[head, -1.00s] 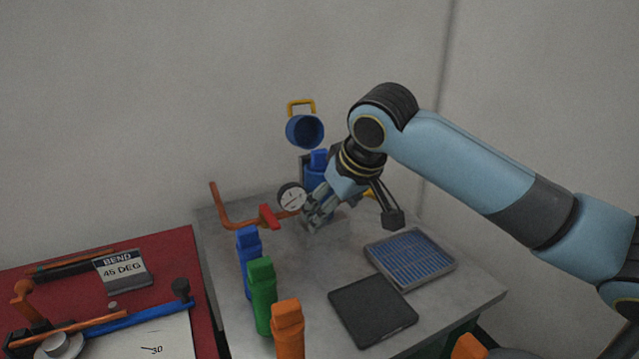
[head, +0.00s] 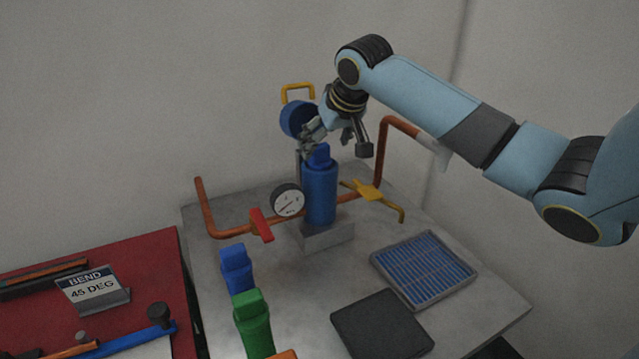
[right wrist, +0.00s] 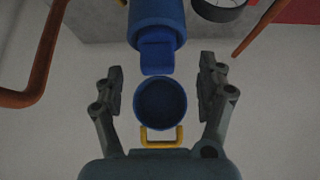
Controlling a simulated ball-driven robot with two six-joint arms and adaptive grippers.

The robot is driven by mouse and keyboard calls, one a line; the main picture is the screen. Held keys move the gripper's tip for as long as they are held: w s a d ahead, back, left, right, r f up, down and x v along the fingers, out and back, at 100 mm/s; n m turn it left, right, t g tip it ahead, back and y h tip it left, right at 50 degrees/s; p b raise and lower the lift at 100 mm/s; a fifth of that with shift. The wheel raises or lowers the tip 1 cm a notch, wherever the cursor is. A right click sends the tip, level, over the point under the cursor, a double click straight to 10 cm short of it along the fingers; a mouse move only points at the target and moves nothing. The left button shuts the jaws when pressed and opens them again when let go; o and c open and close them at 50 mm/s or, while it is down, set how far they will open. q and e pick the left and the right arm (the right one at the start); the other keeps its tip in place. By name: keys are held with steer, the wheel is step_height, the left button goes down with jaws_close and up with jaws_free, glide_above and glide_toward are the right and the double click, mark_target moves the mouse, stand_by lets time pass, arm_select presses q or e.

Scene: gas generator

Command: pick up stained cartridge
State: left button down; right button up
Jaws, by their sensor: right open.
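A blue cartridge (head: 320,192) stands upright in a grey base among copper pipes. I cannot make out a stain on it. Its top block also shows in the right wrist view (right wrist: 157,52). My right gripper (head: 335,145) is open and empty, close to the top of this cartridge. In the right wrist view its fingers (right wrist: 162,78) stand apart on either side of the line of the cartridge top, with no contact visible. A second blue cartridge (head: 238,270) and a green one (head: 254,325) stand at the table's front left. My left gripper is out of view.
A round gauge (head: 288,200), a red valve handle (head: 261,225) and a yellow handle (head: 368,191) flank the cartridge. A blue cup (head: 296,119) with a yellow handle is behind the gripper. A blue-ribbed filter (head: 424,268) and dark plate (head: 382,328) lie front right.

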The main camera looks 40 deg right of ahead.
mark_target(322, 149)
steer(key=x, duration=0.4)
steer(key=shift+w+d+p, duration=0.25)
steer(key=shift+p, duration=0.15)
steer(key=shift+w+f, duration=0.2)
steer(key=shift+f, duration=0.25)
steer(key=c, duration=0.5)
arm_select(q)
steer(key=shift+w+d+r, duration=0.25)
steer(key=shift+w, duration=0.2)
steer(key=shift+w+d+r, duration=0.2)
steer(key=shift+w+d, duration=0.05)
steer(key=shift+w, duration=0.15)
arm_select(e)
jaws_close()
